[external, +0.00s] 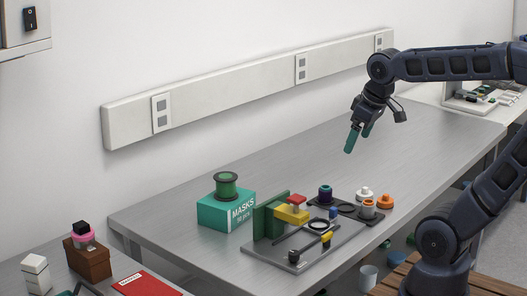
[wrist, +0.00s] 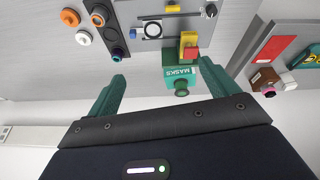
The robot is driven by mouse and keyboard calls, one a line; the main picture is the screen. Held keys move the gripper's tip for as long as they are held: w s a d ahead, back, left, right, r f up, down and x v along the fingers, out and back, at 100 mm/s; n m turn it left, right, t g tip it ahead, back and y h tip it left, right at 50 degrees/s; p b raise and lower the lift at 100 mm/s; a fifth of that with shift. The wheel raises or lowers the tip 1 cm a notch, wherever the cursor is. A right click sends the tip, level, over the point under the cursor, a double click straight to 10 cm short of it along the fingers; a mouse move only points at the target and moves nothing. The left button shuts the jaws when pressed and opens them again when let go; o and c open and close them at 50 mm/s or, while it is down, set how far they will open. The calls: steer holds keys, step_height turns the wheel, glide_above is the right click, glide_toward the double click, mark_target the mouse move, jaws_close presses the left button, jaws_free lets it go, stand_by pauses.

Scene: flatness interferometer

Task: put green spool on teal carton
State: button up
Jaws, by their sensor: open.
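The green spool (external: 226,184) stands upright on top of the teal carton (external: 212,216), which is labelled MASKS and sits on the metal bench at the left. In the wrist view the spool (wrist: 181,88) shows against the carton (wrist: 180,72). My gripper (external: 357,137) is in the air above the bench, well to the right of the carton and apart from it. Its teal fingers are open, and nothing shows between them in the wrist view (wrist: 165,90).
Right of the carton stands a plate (external: 300,262) with a green block, yellow and red parts and rods. A dark holder (external: 345,207) and white and orange pieces (external: 385,201) lie beyond it. A wall rail runs behind. The bench's far right is clear.

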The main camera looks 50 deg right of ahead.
steer(key=shift+m, duration=0.9)
steer(key=shift+s+d+f, duration=0.1)
steer(key=shift+s+f, duration=0.15)
steer(key=shift+s, duration=0.4)
steer(key=shift+s+d+f, duration=0.1)
steer(key=shift+s+f, duration=0.2)
steer(key=shift+s, duration=0.3)
steer(key=shift+s+d+f, duration=0.1)
steer(key=shift+s+f, duration=0.15)
steer(key=shift+s, duration=0.4)
